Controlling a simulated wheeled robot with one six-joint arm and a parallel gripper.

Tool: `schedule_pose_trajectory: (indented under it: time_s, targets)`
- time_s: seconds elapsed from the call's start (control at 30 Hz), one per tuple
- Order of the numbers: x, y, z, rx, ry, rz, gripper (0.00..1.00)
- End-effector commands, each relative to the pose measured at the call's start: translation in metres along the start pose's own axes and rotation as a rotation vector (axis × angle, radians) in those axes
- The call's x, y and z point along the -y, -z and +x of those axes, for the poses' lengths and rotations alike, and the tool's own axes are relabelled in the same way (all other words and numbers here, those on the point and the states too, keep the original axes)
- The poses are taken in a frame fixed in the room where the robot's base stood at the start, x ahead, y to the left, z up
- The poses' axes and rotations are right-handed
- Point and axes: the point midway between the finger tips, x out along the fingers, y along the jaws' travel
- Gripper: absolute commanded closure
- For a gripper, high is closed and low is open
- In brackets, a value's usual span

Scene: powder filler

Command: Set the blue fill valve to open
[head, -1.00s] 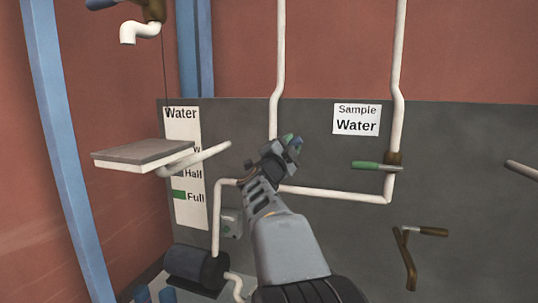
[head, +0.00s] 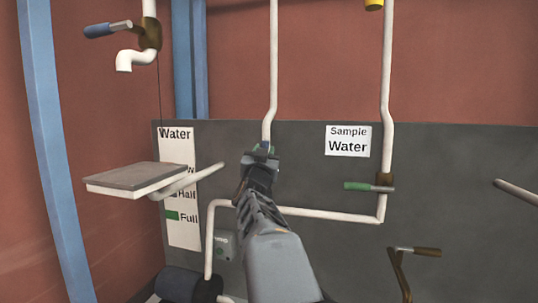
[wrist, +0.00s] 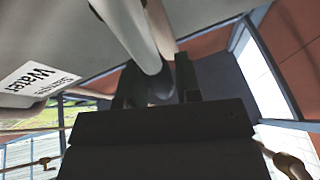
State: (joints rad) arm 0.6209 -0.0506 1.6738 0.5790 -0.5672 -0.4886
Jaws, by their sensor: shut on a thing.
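The blue fill valve (head: 101,30) is at the top left of the head view. Its blue handle points left from a brown body (head: 150,34) above a white curved spout (head: 137,57). The handle lies nearly level, across the upright pipe. My gripper (head: 262,152) is well to the right of and below the valve, in front of the grey panel and apart from the blue handle. In the wrist view a white pipe-like shape (wrist: 150,62) shows at the jaws. The blue handle is not recognisable there.
A grey-topped shelf (head: 135,176) stands below the spout, with a Water level chart (head: 180,228) behind it. A white vertical pipe (head: 272,75) is right by my gripper. A green-handled valve (head: 360,186) sits below the Sample Water sign (head: 348,142). A brown crank (head: 415,252) is lower right.

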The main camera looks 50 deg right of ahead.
Motion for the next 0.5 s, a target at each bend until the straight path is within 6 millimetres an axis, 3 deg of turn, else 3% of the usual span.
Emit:
schedule_pose_trajectory:
  time_s: [0.5]
  targets:
    - [0.012,-0.002,0.002,0.031,0.058,-0.14,1.0]
